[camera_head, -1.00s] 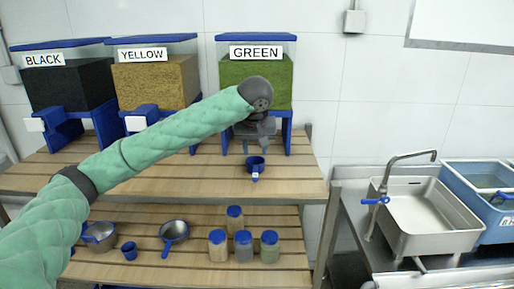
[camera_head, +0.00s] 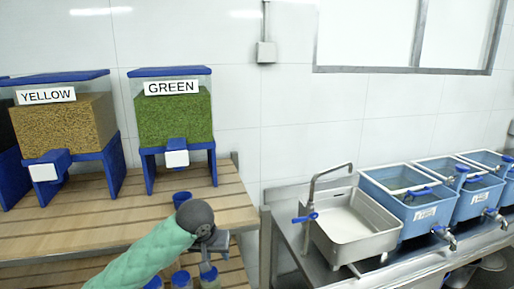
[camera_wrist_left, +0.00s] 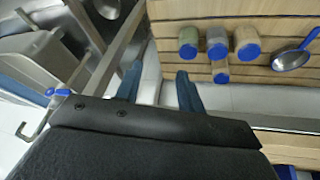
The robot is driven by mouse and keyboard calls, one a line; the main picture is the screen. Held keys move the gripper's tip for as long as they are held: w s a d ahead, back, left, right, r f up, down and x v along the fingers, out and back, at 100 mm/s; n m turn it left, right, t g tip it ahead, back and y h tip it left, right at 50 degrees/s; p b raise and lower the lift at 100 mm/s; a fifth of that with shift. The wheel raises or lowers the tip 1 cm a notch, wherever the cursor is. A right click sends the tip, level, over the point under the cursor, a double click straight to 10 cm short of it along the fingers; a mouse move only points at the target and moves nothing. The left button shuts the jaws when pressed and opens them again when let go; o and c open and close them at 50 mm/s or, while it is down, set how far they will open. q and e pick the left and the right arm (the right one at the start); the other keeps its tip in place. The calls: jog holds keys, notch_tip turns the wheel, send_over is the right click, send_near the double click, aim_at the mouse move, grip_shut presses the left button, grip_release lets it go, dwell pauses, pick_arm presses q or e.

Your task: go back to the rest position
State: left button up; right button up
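My left gripper (camera_head: 207,262) is low in the head view, in front of the upper wooden shelf's front edge. Its green padded arm comes in from the bottom left. In the left wrist view its two blue-grey fingers (camera_wrist_left: 158,88) stand apart with nothing between them, so it is open and empty. My right gripper is in neither view. A small blue cup (camera_head: 182,198) stands on the upper shelf below the green dispenser (camera_head: 174,118), behind my left wrist and apart from the fingers.
The yellow dispenser (camera_head: 65,130) is at left. A steel sink (camera_head: 348,225) and blue tanks (camera_head: 408,205) stand at right. A gap separates shelf and sink table.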

pick_arm(q)
jog(key=s+d+f+m+h, duration=0.1)
jog(key=s+f+h, duration=0.1)
jog(key=s+f, duration=1.25)
jog(key=s+a+f+y, duration=0.2)
jog(key=s+a+f, duration=0.3)
jog(key=s, duration=0.5)
jog(key=s+a+f+y, duration=0.1)
jog(key=s+a+f, duration=0.4)
jog(key=s, duration=0.5)
notch_tip(320, 180, down, 27)
jog(key=d+g, duration=0.1)
jog(key=g, duration=0.1)
jog(key=s+f, duration=0.3)
jog(key=f, duration=0.7)
jog(key=s+f, duration=0.3)
jog(key=f, duration=0.7)
jog(key=shift+s+d+g, duration=0.25)
jog(key=shift+d+g, duration=0.05)
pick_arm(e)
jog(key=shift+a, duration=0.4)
